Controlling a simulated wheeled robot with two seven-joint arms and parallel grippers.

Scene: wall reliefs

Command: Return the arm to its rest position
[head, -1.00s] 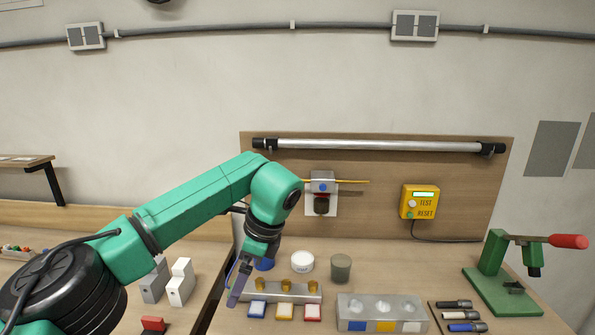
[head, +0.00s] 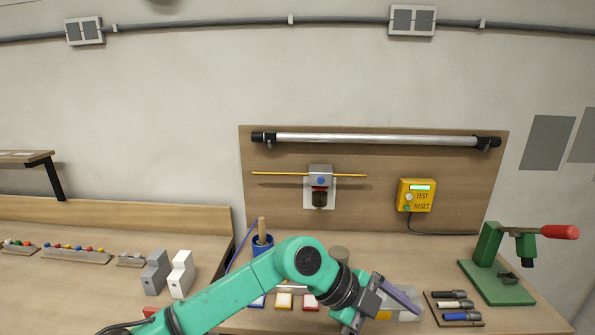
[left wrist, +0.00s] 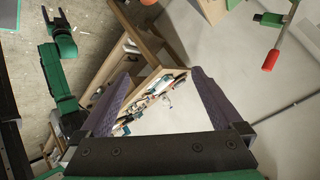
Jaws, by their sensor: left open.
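My left arm reaches in from the bottom left in the head view, low over the bench. My left gripper (head: 392,303) is at its end, over the grey block with coloured squares (head: 408,312) and partly hiding it. In the left wrist view its two purple fingers (left wrist: 160,85) stand wide apart, with nothing held between them.
The green press with red handle (head: 495,265) and the marker tray (head: 455,309) stand right of my gripper. A blue cup (head: 263,245), grey block (head: 156,272) and white block (head: 181,273) stand left. The yellow test box (head: 416,195) hangs on the back panel.

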